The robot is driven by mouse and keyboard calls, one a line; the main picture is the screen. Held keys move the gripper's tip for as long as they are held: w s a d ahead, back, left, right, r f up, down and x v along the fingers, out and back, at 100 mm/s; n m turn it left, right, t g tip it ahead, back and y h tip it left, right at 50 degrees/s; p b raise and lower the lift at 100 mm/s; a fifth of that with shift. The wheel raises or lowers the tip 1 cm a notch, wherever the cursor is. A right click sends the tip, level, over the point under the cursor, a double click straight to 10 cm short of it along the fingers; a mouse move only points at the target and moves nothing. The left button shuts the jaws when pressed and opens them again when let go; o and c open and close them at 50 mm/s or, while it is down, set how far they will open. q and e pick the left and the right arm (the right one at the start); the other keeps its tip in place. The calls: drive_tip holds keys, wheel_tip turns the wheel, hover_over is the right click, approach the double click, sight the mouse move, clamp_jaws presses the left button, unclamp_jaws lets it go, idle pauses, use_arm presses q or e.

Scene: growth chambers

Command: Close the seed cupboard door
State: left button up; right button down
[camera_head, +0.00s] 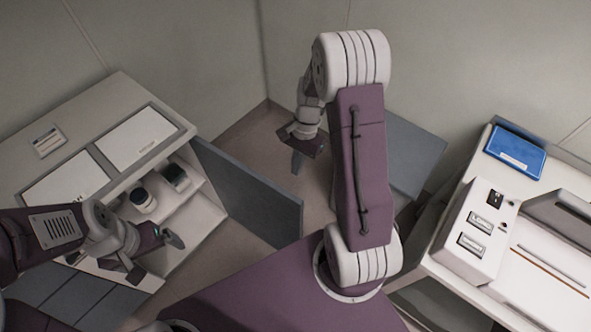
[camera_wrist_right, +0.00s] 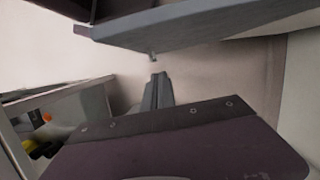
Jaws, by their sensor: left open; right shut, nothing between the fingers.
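A pale cupboard (camera_head: 186,194) with jars inside stands open at the left of the head view. Its grey door (camera_head: 247,192) is swung out to the right, well away from the opening. I see no label naming it the seed cupboard. My right gripper (camera_head: 297,162) points down, shut and empty, beyond and right of the door's free edge. Its fingers also show in the right wrist view (camera_wrist_right: 157,92), below a grey panel (camera_wrist_right: 200,25); I cannot tell which panel that is, or whether they touch it. My left gripper (camera_head: 160,250) is open in front of the cupboard opening.
Jars (camera_head: 143,200) stand on the cupboard's shelf. Another grey panel (camera_head: 405,155) shows behind my right arm. A white bench unit (camera_head: 470,228) and a blue tray (camera_head: 515,150) are at the right. Some bare floor (camera_head: 245,135) lies behind the door.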

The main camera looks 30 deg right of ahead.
drive_tip(key=s+a+f, duration=0.1)
drive_tip(key=f, duration=0.1)
drive_tip(key=a+f+b, duration=0.1)
drive_tip(key=a+f, duration=0.1)
drive_tip(key=s+a+f, duration=0.1)
drive_tip(key=a+f, duration=0.1)
drive_tip(key=shift+s+f, duration=0.1)
drive_tip(key=shift+s, duration=0.2)
drive_tip(key=shift+a, duration=0.1)
